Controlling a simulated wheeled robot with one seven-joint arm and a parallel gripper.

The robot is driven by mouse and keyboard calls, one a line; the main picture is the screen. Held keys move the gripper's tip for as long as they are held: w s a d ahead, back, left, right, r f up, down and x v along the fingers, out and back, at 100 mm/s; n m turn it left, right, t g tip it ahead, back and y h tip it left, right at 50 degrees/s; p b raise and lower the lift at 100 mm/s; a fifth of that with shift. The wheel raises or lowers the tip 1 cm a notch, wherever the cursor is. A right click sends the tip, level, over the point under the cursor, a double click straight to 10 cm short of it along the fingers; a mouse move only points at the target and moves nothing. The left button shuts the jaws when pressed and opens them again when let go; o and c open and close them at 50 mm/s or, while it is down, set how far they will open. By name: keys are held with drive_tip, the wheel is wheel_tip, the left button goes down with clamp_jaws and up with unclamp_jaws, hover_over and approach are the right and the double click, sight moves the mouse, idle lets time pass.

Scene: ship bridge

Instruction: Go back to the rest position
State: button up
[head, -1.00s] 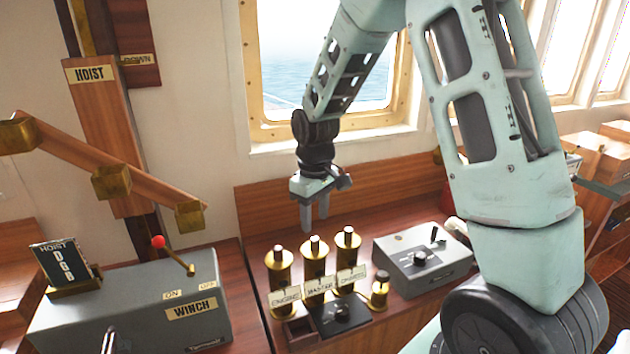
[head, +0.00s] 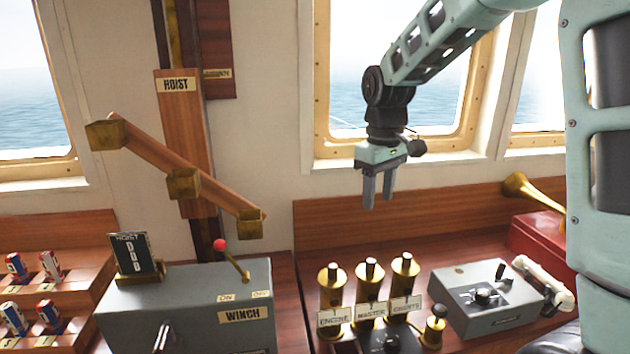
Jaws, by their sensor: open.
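My gripper (head: 378,192) hangs in the air in front of the window, fingers pointing down and apart. It is open with nothing between the fingers. It is above the console, over the three brass cylinders labelled ENGINE (head: 332,290), MASTER (head: 370,285) and CHARTS (head: 405,280), and clear of them. My arm reaches in from the upper right.
A grey WINCH box (head: 185,310) with a red-knobbed lever (head: 232,260) stands at left, below a wooden HOIST post (head: 180,120). A grey switch box (head: 490,300), a white handset (head: 543,283) and a red box with a brass horn (head: 537,198) are at right.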

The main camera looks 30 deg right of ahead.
drive_tip(key=s+a+f+n, duration=0.1)
drive_tip(key=s+a, duration=0.3)
drive_tip(key=a, duration=0.6)
drive_tip(key=s+a+f+n, duration=0.2)
drive_tip(key=s+a, duration=0.5)
drive_tip(key=s, duration=0.3)
drive_tip(key=s+a+f+n, duration=0.2)
drive_tip(key=s+a+f, duration=0.1)
drive_tip(key=s+a, duration=0.4)
drive_tip(key=s, duration=0.3)
drive_tip(key=shift+a+f+y, duration=0.15)
drive_tip(key=shift+a+y, duration=0.1)
drive_tip(key=shift+y, duration=0.05)
